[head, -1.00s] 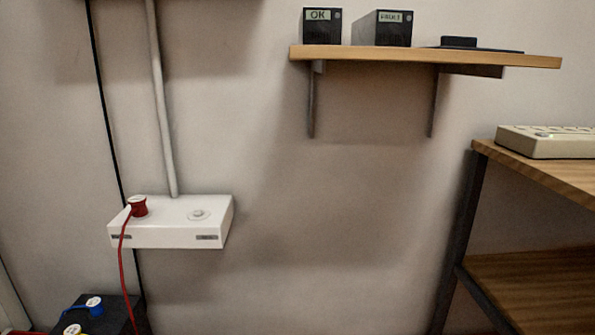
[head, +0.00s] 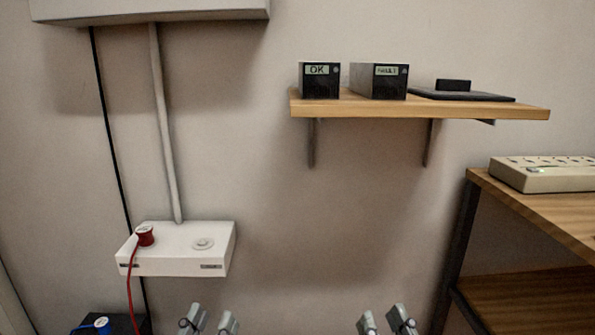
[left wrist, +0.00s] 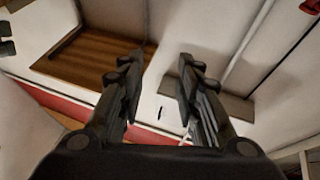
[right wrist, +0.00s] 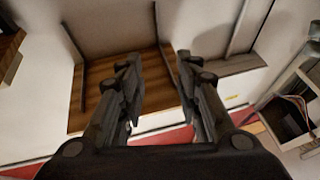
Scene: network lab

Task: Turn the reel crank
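I cannot make out a reel or its crank in any view. My left gripper (head: 210,320) shows at the bottom edge of the head view, its two fingertips apart with nothing between them. The left wrist view also shows this gripper (left wrist: 158,82) open and empty. My right gripper (head: 385,321) is at the bottom edge further right, also with its fingertips apart. It is open and empty in the right wrist view (right wrist: 160,78) too.
A white wall box (head: 185,262) holds a red plug (head: 145,236) with a hanging red cable. A wooden shelf (head: 420,112) carries black boxes labelled OK (head: 319,82) and FAULT (head: 379,82). A wooden rack (head: 535,208) with a beige device (head: 545,175) stands at right.

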